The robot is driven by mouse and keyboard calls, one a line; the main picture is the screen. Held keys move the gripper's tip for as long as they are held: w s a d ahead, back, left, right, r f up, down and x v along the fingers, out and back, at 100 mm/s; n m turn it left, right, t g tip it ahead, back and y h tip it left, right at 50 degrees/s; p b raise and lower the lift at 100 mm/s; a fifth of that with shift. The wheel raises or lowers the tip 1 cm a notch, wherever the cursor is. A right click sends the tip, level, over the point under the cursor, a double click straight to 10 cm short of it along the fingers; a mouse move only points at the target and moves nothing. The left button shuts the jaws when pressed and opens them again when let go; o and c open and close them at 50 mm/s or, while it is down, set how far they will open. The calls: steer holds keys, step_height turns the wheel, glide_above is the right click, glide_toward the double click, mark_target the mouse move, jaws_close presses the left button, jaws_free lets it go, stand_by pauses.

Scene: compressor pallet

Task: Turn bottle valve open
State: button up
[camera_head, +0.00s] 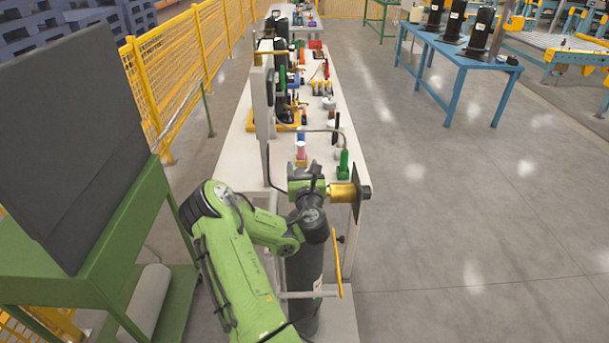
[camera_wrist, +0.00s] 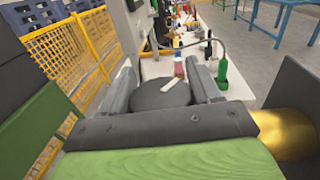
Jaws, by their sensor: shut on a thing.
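A tall dark bottle (camera_head: 303,272) stands upright at the near end of the long table, partly hidden behind my green arm and wrist. My gripper (camera_head: 313,170) is over the bottle's top. In the wrist view my gripper (camera_wrist: 164,82) has its two grey fingers on either side of a round dark grey knob (camera_wrist: 157,98), which looks like the valve, and is shut on it. A short pale strip lies across the knob's far edge. The bottle below the knob is hidden in the wrist view. In the head view the knob is hidden by my wrist.
The white table (camera_head: 328,127) runs away from me with tools, a green bottle-shaped item (camera_head: 343,163) and a thin upright panel (camera_head: 263,103). A green cart (camera_head: 130,235) stands left, a yellow fence (camera_head: 185,60) behind it. Open floor lies right.

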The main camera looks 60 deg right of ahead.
steer(key=n+t+y+b, duration=0.1)
steer(key=n+t+y, duration=0.1)
steer(key=t, duration=0.1)
steer(key=shift+w+a+n, duration=0.1)
steer(key=shift+w+n, duration=0.05)
steer(key=shift+n, duration=0.15)
steer(key=shift+w+a+n+t+y, duration=0.15)
steer(key=shift+n+t+y, duration=1)
steer(key=shift+y, duration=0.45)
steer(key=o, duration=1)
steer(key=shift+c, duration=0.2)
